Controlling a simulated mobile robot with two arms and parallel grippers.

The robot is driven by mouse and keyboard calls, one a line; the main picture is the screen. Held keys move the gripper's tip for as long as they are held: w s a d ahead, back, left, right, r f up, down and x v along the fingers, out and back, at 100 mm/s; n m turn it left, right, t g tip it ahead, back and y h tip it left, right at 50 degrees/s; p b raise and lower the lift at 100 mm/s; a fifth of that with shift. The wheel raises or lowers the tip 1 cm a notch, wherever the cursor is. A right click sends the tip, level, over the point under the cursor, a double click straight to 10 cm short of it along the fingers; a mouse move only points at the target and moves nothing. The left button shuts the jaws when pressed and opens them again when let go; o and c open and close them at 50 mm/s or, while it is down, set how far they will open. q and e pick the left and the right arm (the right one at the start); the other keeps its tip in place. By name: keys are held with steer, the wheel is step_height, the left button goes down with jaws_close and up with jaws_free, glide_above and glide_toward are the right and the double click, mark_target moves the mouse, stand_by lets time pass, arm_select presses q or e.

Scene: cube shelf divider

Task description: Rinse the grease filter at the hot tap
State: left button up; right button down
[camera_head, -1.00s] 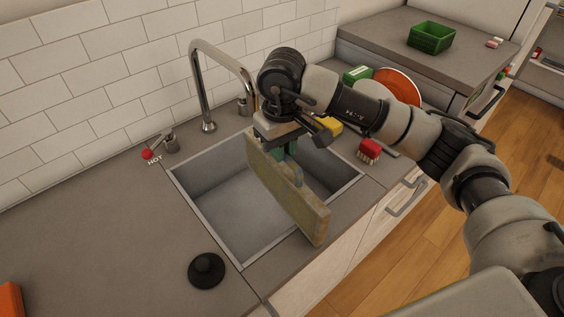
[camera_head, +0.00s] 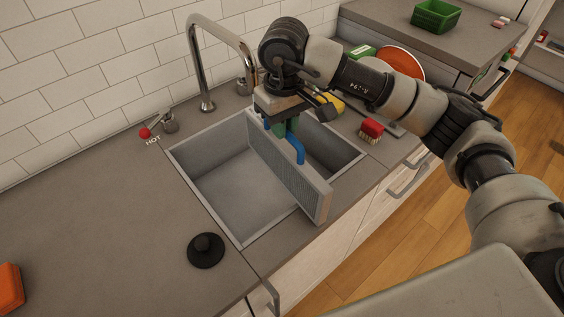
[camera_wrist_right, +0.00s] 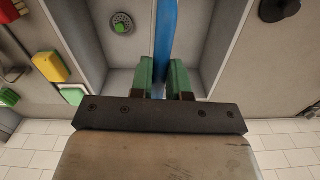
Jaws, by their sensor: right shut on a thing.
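The grease filter (camera_head: 285,165) is a flat grey mesh panel with a blue handle (camera_head: 296,146). It is held on edge over the sink (camera_head: 233,195), its near end by the front rim. My right gripper (camera_head: 284,128) is shut on the handle. In the right wrist view the blue handle (camera_wrist_right: 166,42) stands between the green fingers (camera_wrist_right: 163,80). The chrome tap (camera_head: 201,70) arches over the sink from behind; its outlet is hidden by my gripper and I see no water stream. A lever with a red knob (camera_head: 145,133) is marked HOT. My left gripper is out of view.
A red brush (camera_head: 371,131), a yellow sponge (camera_head: 333,103) and an orange plate (camera_head: 400,60) are to the right. A green crate (camera_head: 436,15) stands farther back. The left counter is mostly clear.

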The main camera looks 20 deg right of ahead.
steer(key=shift+a, duration=0.15)
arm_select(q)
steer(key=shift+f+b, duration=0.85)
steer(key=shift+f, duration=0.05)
arm_select(e)
steer(key=s+a, duration=0.1)
steer(key=s, duration=0.6)
steer(key=shift+s+a, duration=0.35)
steer(key=shift+s, duration=0.05)
steer(key=shift+r, duration=0.1)
stand_by(0.4)
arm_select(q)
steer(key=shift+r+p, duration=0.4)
arm_select(e)
steer(key=s+a+r, duration=0.1)
steer(key=s+r, duration=0.3)
steer(key=s, duration=0.1)
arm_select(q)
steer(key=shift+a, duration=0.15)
arm_select(e)
steer(key=shift+a+f, duration=0.1)
stand_by(0.4)
